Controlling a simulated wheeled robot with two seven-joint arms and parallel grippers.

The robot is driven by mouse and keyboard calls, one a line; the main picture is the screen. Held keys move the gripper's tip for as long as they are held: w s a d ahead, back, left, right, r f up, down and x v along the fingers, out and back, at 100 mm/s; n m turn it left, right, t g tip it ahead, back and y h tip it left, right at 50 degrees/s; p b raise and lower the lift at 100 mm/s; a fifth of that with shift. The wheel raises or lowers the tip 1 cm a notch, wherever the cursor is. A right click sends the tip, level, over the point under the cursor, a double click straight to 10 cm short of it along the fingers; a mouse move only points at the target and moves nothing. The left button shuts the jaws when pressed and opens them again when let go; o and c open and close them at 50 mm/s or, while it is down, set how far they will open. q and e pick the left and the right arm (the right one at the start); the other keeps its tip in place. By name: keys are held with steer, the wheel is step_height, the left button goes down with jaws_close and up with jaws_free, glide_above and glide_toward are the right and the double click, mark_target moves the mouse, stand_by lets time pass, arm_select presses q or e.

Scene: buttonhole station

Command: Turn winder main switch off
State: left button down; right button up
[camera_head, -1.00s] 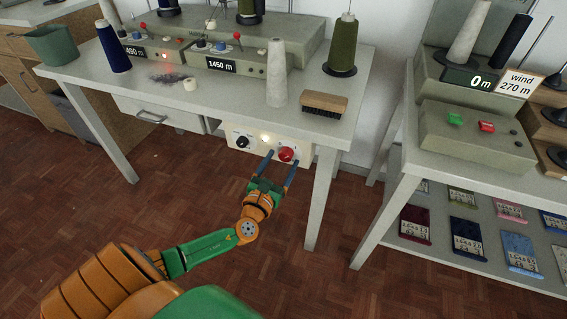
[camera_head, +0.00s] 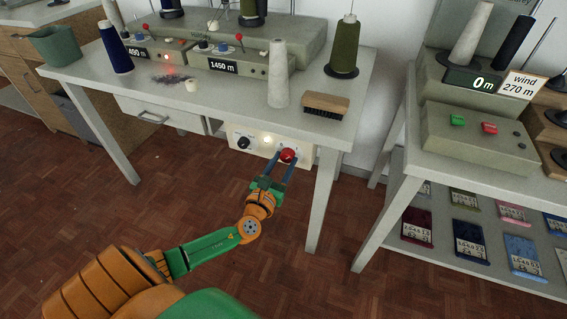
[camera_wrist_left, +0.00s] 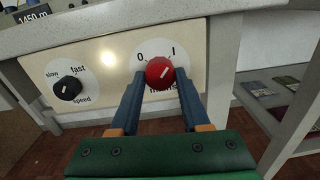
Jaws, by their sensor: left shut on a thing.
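The red main switch knob (camera_head: 288,155) is on the cream panel (camera_head: 256,150) under the table's front edge. In the left wrist view the knob (camera_wrist_left: 160,71) sits between the marks 0 at upper left and I at upper right. Its white line leans to the upper right, toward I. My left gripper (camera_head: 282,160) comes from below and is shut on the knob, with one blue finger on each side, as the left wrist view also shows (camera_wrist_left: 160,82). The lettering below the knob is partly hidden by the fingers. My right gripper is not in view.
A black speed knob (camera_wrist_left: 68,88) and a lit lamp (camera_head: 267,139) share the panel. A table leg (camera_head: 323,198) stands just right of it. A drawer (camera_head: 160,112) is to the left. A brush (camera_head: 326,105) and a grey cone (camera_head: 278,73) stand above on the table (camera_head: 228,98).

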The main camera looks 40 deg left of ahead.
arm_select(q)
steer(key=n+b, duration=0.2)
steer(key=n, duration=0.2)
steer(key=shift+f, duration=0.2)
steer(key=n+b, duration=0.1)
steer(key=n, duration=0.3)
steer(key=shift+d+b, duration=0.1)
steer(key=shift+b, duration=0.25)
steer(key=shift+n+b, duration=0.3)
steer(key=shift+n, duration=0.6)
steer(key=n, duration=0.2)
steer(key=shift+r+n+b, duration=0.1)
steer(key=shift+n+b, duration=0.2)
steer(key=shift+b, duration=0.05)
steer(key=shift+n, duration=2.2)
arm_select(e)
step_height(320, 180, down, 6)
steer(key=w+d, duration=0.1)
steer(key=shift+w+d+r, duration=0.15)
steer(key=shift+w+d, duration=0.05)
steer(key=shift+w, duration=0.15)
arm_select(q)
steer(key=shift+r+n, duration=0.1)
steer(key=shift+n, duration=0.2)
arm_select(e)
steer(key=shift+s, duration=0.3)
